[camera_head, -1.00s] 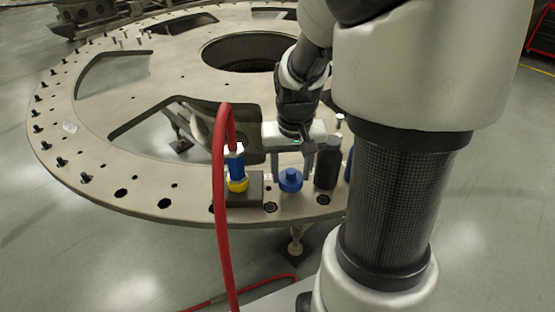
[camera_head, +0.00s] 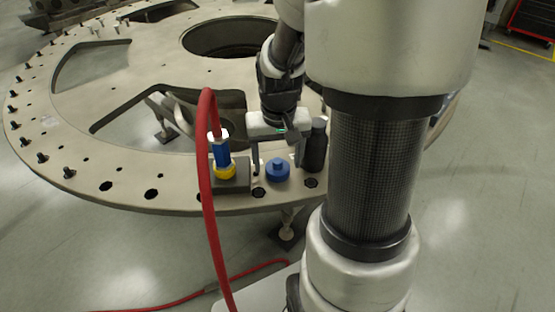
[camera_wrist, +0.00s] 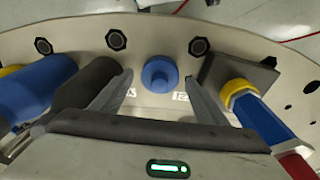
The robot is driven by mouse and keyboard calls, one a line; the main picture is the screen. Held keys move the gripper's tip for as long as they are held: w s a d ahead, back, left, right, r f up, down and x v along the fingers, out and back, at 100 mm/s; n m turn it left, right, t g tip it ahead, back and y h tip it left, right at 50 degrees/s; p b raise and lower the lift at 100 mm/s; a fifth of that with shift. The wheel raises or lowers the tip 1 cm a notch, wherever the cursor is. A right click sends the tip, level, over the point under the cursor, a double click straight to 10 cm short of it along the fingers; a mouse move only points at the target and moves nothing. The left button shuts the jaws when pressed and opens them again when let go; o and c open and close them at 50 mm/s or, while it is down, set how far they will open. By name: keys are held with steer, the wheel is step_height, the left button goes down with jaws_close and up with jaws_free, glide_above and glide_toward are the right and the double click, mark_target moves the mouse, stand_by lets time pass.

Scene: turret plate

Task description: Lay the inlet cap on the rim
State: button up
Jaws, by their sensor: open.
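The inlet cap, a blue round cap with a small raised knob (camera_head: 277,170), sits on the turret plate's rim (camera_head: 180,199) in the head view. In the wrist view the cap (camera_wrist: 160,75) lies ahead of my gripper, between the lines of its two fingers. My gripper (camera_head: 275,160) is open and points down just above and behind the cap. In the wrist view its fingers (camera_wrist: 160,92) stand apart with a gap on both sides of the cap, and nothing is held.
A dark block with a yellow-collared blue fitting (camera_head: 222,158) and red hose (camera_head: 206,170) stands left of the cap. A dark bottle (camera_head: 316,146) stands close on the right. In the wrist view a blue cylinder (camera_wrist: 38,85) lies beyond the bottle. Bolt holes line the rim.

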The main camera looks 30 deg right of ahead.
mark_target(278, 171)
step_height(278, 171, up, 12)
steer(key=s+p, duration=0.1)
steer(key=p, duration=0.1)
steer(key=shift+s+a+f, duration=0.15)
steer(key=shift+a+f, duration=0.05)
steer(key=shift+a, duration=0.05)
stand_by(0.9)
